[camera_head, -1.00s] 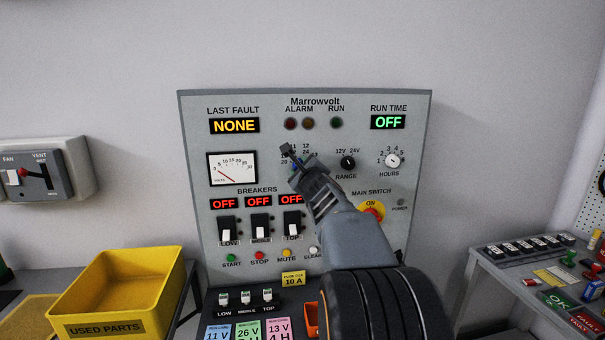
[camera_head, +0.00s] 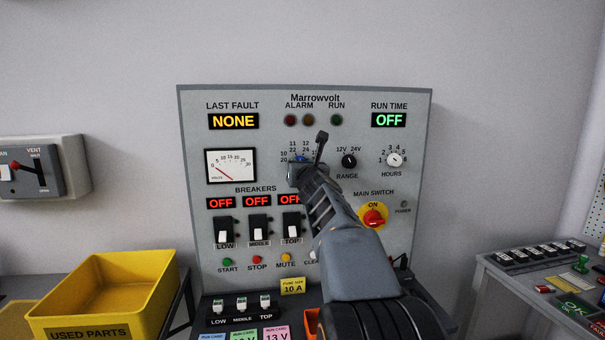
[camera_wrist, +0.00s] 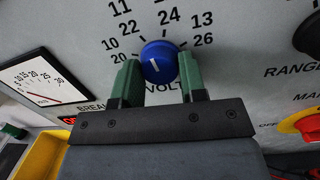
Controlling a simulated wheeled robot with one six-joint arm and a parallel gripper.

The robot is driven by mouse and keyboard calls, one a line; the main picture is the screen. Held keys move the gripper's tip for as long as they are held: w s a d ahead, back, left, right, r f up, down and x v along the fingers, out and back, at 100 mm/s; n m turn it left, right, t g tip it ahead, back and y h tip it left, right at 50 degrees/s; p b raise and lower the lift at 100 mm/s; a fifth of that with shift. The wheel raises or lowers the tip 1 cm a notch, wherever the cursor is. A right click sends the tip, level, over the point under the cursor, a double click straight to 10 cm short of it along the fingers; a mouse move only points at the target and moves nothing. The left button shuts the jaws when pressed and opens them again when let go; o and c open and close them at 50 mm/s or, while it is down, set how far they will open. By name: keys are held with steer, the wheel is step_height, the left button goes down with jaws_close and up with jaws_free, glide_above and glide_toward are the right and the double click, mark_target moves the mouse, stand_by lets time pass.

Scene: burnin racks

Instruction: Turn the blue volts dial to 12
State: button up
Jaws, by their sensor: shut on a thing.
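The blue volts dial (camera_wrist: 159,58) sits between the two green fingertips of my gripper (camera_wrist: 160,78) in the wrist view, and the jaws are shut on it. A short white mark shows on the dial's face; which number it points to is hard to tell. The printed numbers around it read 10/20, 11/22, 12/24 and 13/26, with 12/24 above the dial. In the head view only a sliver of the blue dial (camera_head: 301,158) shows above my gripper (camera_head: 304,172), which hides the rest of it.
The range knob (camera_head: 349,160) is close to the right of my gripper. The breaker switches (camera_head: 259,228) are below left and the red main switch (camera_head: 374,217) below right. A voltmeter (camera_head: 231,166) is at left. A yellow bin (camera_head: 150,290) stands at the lower left.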

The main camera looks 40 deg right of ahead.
steer(key=m+b, duration=0.1)
steer(key=m, duration=0.4)
steer(key=shift+m+h+b, duration=0.3)
steer(key=shift+h+b, duration=0.1)
steer(key=shift+m, duration=0.3)
steer(key=o, duration=0.9)
steer(key=v, duration=1.3)
steer(key=shift+s+a, duration=0.25)
steer(key=shift+s, duration=0.1)
